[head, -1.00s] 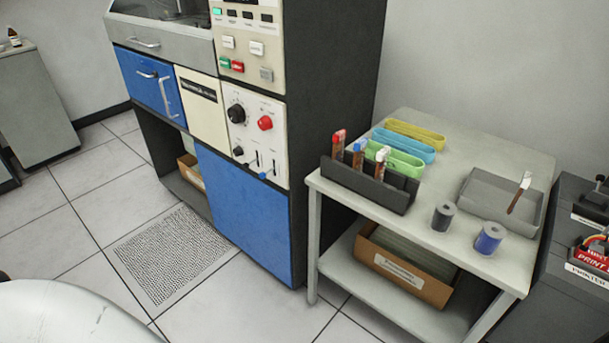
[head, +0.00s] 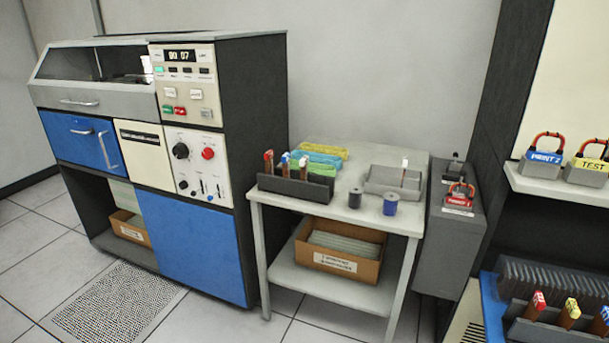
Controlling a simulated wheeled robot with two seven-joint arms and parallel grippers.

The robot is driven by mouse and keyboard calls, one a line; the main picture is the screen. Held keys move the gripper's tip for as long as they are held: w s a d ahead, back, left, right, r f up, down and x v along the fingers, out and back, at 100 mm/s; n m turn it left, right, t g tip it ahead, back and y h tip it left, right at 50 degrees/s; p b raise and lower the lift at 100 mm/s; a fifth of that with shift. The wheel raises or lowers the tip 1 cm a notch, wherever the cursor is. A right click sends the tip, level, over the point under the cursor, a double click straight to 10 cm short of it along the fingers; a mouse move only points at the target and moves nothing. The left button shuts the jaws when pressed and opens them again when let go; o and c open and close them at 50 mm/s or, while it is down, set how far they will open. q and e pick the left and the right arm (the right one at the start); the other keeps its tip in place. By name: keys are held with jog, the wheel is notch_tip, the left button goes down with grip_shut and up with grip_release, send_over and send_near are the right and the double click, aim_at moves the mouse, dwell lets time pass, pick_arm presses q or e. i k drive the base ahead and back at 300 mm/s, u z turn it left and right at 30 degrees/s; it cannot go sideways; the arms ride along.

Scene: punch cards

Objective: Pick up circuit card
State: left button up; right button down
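Neither of my grippers is in view. Nothing in view is labelled as a circuit card, and I cannot tell for certain which thing it is. Slim brown pieces with red, blue and white tops (head: 268,160) stand upright in a dark rack (head: 294,187) on the grey side table (head: 338,215). Similar brown pieces with red, yellow and blue tops (head: 569,310) stand in another dark rack (head: 545,330) at the lower right, cut by the frame edge. A brown piece with a white top (head: 404,172) leans in a grey tray (head: 380,186) on the table.
A blue and cream machine (head: 197,245) stands left of the table. Two spools (head: 390,203) sit on the tabletop, and a cardboard box (head: 341,249) is on its lower shelf. Red-handled blocks (head: 540,155) sit on a right shelf. Tiled floor (head: 30,265) is open at left.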

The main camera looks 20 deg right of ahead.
aim_at(303, 162)
jog(key=z, duration=0.75)
jog(key=i, duration=0.65)
jog(key=z, duration=0.4)
jog(key=i, duration=1.05)
jog(key=u, duration=0.55)
